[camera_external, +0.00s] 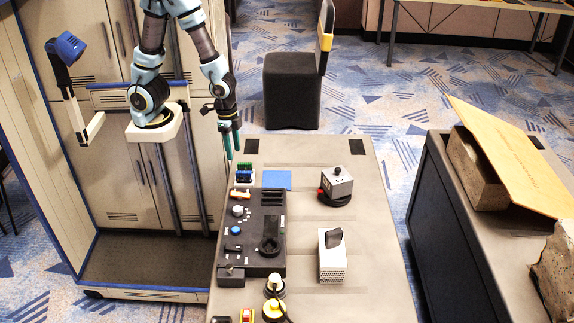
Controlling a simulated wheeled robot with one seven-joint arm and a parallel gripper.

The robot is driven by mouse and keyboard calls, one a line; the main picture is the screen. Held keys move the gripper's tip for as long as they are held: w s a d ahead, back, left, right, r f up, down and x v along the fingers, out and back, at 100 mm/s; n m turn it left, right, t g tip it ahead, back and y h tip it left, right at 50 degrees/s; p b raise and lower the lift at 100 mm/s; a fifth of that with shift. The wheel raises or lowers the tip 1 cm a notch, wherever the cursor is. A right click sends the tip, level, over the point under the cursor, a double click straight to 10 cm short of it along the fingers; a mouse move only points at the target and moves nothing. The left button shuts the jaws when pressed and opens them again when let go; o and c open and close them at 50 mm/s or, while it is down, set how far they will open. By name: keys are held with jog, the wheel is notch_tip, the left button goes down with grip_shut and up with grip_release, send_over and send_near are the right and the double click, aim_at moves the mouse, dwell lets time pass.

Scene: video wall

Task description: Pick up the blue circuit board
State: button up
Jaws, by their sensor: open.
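I cannot tell for sure which blue piece is the circuit board. My gripper (231,152) points down with its teal fingers apart and empty. In the picture it is just above and left of the small boards, apart from them.
A black control panel (262,255) with knobs fills the table's left side. A grey box with a red button (337,183) and a white perforated box (332,262) stand to the right. The table (375,230) is bare along its right edge.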

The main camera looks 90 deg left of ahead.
jog(key=s+d+f+m+y+p, duration=0.1)
jog(key=s+d+f+m+p, duration=0.1)
jog(key=s+d+f+m, duration=0.3)
jog(key=s+d+f+m+y+p, duration=0.25)
jog(key=s+f+m, duration=0.25)
jog(key=s+f, duration=0.25)
jog(key=m+t+h+p, duration=0.3)
jog(key=m+t+p, duration=0.75)
jog(key=m, duration=1.15)
send_near(241, 172)
notch_tip(241, 172, down, 2)
jog(key=t+b, duration=0.2)
jog(key=b, duration=0.1)
jog(key=b+x, duration=0.2)
jog(key=x, duration=0.3)
jog(key=shift+w+a+f+b, duration=0.15)
jog(key=shift+w+f+b, duration=0.1)
jog(key=shift+b, duration=0.1)
jog(key=b+x, duration=0.3)
jog(key=shift+w+f, duration=0.25)
jog(key=shift+f, duration=0.1)
jog(key=shift+w+f, duration=0.1)
jog(key=shift+w, duration=0.55)
